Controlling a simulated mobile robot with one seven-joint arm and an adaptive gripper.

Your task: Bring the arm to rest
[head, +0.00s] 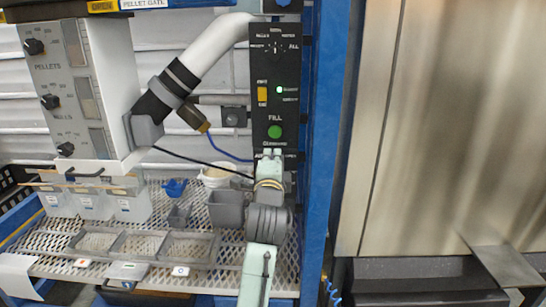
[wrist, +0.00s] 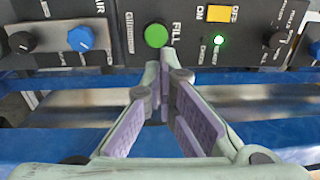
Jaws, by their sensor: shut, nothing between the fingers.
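My arm (head: 266,224) reaches up in front of the black control panel (head: 287,60) in the head view. My gripper (head: 272,156) is at the panel's lower end, just below the green FILL button (head: 275,132). In the wrist view my gripper (wrist: 167,62) has its fingers drawn together at the tips, with nothing between them. The tips lie just below and right of the green button (wrist: 156,35). I cannot tell whether they touch the panel. A green light is lit beside the yellow switch (wrist: 222,13).
A grey dispenser (head: 85,85) and a slanted pipe (head: 212,45) stand left of the panel. Below, a mesh shelf (head: 60,240) holds bins, a divided tray (head: 145,232) and a white bowl (head: 216,175). A blue post (head: 318,130) stands close right of my arm.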

